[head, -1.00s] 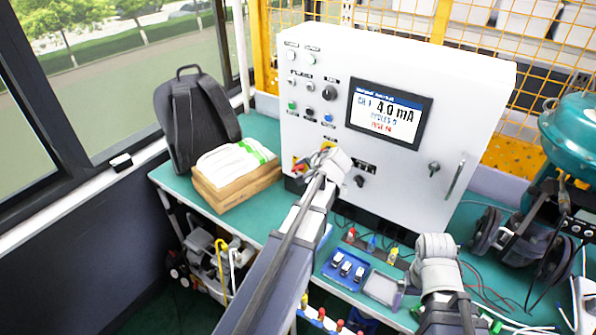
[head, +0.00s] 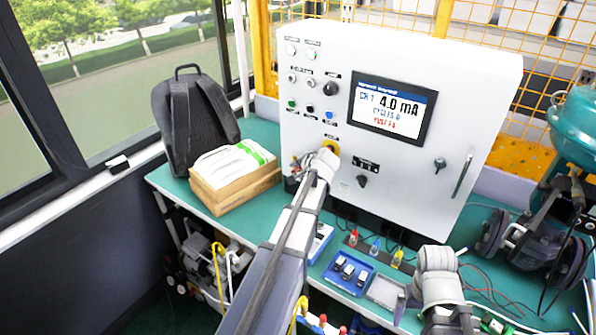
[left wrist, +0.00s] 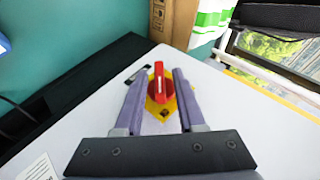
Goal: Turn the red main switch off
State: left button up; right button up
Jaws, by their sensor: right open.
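The red main switch (left wrist: 158,84) is a red knob on a yellow plate, between the two fingers of my left gripper (left wrist: 157,76) in the left wrist view.
The cabinet has a lit screen (head: 391,107) reading 4.0 mA, buttons, and a black knob (head: 362,182). A blue tray (head: 347,273) lies on the green bench front.

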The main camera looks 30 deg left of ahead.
pick_arm(q)
grip_shut()
dwell(0.4)
